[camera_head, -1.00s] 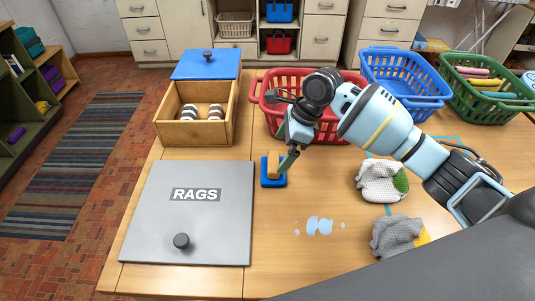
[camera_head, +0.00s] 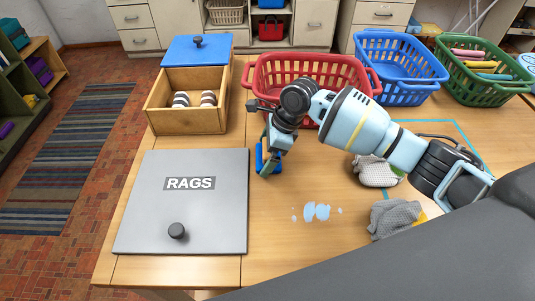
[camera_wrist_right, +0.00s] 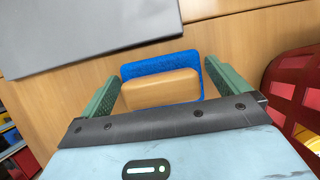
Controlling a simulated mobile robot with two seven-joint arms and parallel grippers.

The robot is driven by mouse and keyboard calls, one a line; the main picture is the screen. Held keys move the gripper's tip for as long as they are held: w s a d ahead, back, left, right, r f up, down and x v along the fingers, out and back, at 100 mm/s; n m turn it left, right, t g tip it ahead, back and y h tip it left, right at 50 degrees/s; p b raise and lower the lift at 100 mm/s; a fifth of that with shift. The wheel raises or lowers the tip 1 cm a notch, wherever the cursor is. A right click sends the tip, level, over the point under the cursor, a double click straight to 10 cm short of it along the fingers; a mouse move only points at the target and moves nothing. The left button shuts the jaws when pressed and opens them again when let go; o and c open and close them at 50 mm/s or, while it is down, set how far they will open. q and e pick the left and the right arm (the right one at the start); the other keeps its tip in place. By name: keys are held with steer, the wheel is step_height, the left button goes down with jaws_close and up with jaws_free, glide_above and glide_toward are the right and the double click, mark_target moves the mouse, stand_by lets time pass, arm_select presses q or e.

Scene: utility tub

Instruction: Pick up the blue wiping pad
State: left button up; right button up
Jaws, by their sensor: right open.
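The blue wiping pad (camera_head: 259,158) lies on the wooden table, just right of the grey RAGS lid (camera_head: 207,222). My right gripper (camera_head: 268,160) is over it and hides most of it in the head view. In the right wrist view, the pad's blue base (camera_wrist_right: 150,66) and its tan block handle (camera_wrist_right: 160,90) show between the two green fingers of my open right gripper (camera_wrist_right: 161,74). One finger is on each side of the handle. I cannot tell whether either finger touches it. My left gripper is not in view.
A red basket (camera_head: 318,66) stands close behind my right gripper, with a blue basket (camera_head: 400,60) and a green basket (camera_head: 485,65) beyond. A wooden box (camera_head: 187,121) is behind the lid. Two grey cloths (camera_head: 376,172) (camera_head: 396,219) and a pale blue spill (camera_head: 317,211) lie on the table.

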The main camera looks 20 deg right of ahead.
mark_target(265, 154)
steer(key=shift+f, duration=0.2)
steer(key=shift+a, duration=0.1)
steer(key=c, duration=0.7)
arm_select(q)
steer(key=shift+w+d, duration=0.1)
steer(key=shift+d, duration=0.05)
arm_select(e)
steer(key=shift+c, duration=0.2)
steer(key=shift+r, duration=0.15)
steer(key=shift+r, duration=0.5)
step_height(265, 154, up, 2)
steer(key=shift+r, duration=0.15)
steer(key=s, duration=0.1)
steer(key=s+p, duration=0.1)
steer(key=shift+s+r, duration=0.35)
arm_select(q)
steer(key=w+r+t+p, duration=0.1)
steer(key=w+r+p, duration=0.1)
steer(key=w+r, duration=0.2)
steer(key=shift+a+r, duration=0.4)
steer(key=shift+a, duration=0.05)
arm_select(e)
steer(key=s, duration=1.3)
steer(key=shift+s+r, duration=0.15)
steer(key=shift+r, duration=0.25)
